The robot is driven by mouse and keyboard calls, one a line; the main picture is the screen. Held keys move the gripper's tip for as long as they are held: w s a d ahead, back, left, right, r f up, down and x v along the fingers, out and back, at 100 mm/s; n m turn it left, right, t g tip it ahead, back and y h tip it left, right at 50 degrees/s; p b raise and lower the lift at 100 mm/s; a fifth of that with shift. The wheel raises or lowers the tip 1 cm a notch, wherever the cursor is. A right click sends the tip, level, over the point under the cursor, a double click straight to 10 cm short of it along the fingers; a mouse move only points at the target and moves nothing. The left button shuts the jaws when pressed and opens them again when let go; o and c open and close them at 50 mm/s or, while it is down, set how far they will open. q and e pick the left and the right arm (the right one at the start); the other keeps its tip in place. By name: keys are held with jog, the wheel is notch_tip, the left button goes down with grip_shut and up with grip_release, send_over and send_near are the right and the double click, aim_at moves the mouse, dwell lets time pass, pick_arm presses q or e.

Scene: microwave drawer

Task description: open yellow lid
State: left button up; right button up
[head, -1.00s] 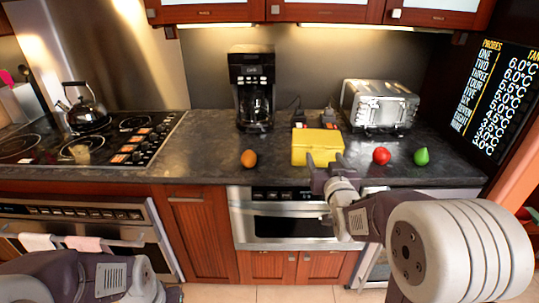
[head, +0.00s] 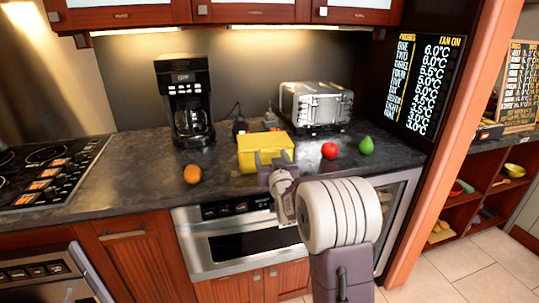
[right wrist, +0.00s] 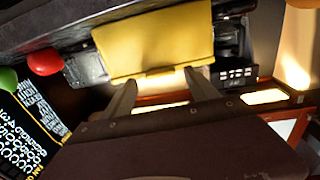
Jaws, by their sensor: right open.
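A yellow box (head: 252,150) with a yellow lid sits on the dark counter. Its lid looks closed in the head view. My right gripper (head: 272,158) is at the box's front side, fingers apart and pointing at it. In the right wrist view, the yellow box (right wrist: 155,40) fills the upper middle. The two fingers of my right gripper (right wrist: 162,86) are spread near its edge, with nothing between them. I cannot tell if they touch it. My left gripper is not in view.
An orange fruit (head: 192,174) lies left of the box; a red fruit (head: 329,150) and a green fruit (head: 366,145) lie to the right. A coffee maker (head: 186,100) and toaster (head: 316,105) stand behind. The counter (head: 130,185) is clear at front left.

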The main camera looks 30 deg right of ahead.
jog(key=shift+x, duration=0.95)
